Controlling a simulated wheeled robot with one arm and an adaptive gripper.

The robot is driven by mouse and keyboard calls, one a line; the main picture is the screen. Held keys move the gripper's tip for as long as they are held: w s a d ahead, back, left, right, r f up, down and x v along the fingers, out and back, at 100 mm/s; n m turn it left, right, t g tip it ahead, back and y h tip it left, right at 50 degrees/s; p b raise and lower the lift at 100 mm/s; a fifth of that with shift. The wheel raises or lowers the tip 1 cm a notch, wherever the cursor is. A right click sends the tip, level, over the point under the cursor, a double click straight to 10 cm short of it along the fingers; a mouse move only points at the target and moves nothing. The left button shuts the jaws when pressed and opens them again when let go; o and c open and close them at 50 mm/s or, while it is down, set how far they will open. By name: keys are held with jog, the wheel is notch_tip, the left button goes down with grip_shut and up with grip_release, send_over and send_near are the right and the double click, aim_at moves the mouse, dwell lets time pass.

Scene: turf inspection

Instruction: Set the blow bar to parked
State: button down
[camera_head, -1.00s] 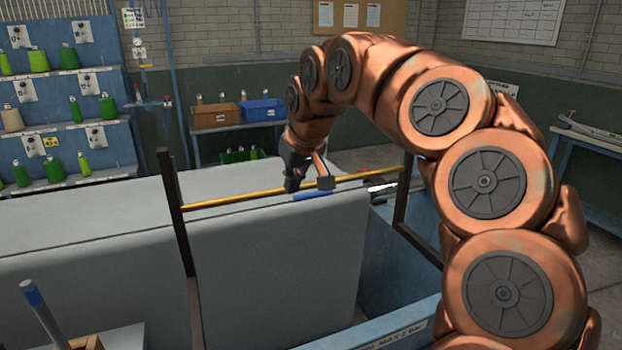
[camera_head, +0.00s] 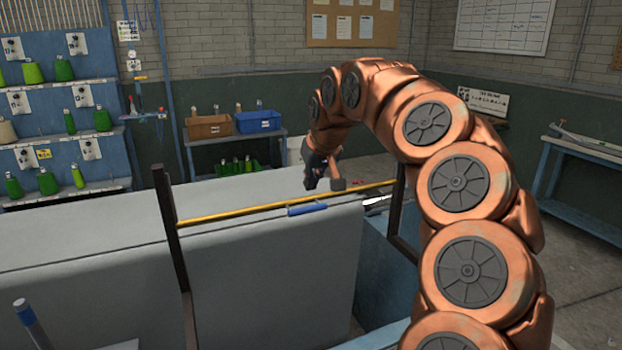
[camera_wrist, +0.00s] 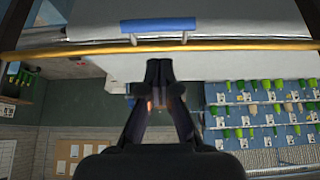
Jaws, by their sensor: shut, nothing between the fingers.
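The blow bar appears to be the yellow bar (camera_head: 240,211), running between two dark posts along the grey panelled body. A blue grip (camera_head: 307,210) is fixed to it by short brackets and sits on the near side, just below the bar. In the wrist view the yellow bar (camera_wrist: 75,48) spans the top of the picture, with the blue grip (camera_wrist: 158,25) above it. My gripper (camera_head: 311,184) is beyond and slightly above the bar, apart from the grip. In the wrist view my gripper (camera_wrist: 159,68) is shut and empty, its tips pointing toward the bar.
The left dark post (camera_head: 171,225) and right dark post (camera_head: 399,210) flank the bar. A blue shelf rack (camera_head: 100,150) with green bottles stands at the left.

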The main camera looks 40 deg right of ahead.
aim_at(306, 199)
jog(key=p+x, duration=0.2)
jog(key=x, duration=0.6)
jog(key=shift+s, duration=0.15)
